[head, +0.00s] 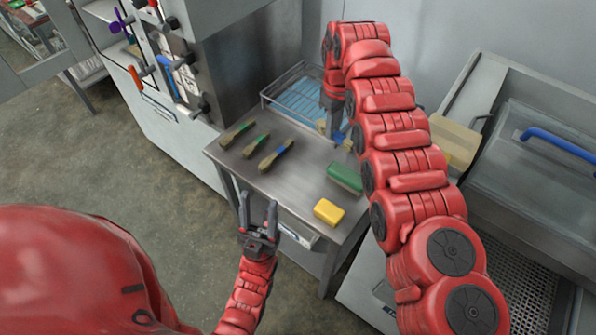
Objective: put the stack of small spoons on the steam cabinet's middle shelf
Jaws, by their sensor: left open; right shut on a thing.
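My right gripper (335,105) points down at the back right of the steel table, beside the wire tray. It is shut on a tan stack with a blue band (340,136), apparently spoons; the gripper and arm hide part of it. Three similar tan stacks lie on the table's left part: two with green bands (237,134) (256,146) and one with a blue band (277,154). My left gripper (258,204) is open and empty in front of the table's near edge. A steel cabinet with coloured handles (165,60) stands at the upper left; its shelves are not visible.
The wire tray with a blue bottom (298,98) is at the table's back. A green block (345,178) and a yellow block (328,212) lie at the table's right. A cardboard box (453,140) and a blue-handled lid (545,150) are farther right. The table's middle (290,185) is bare.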

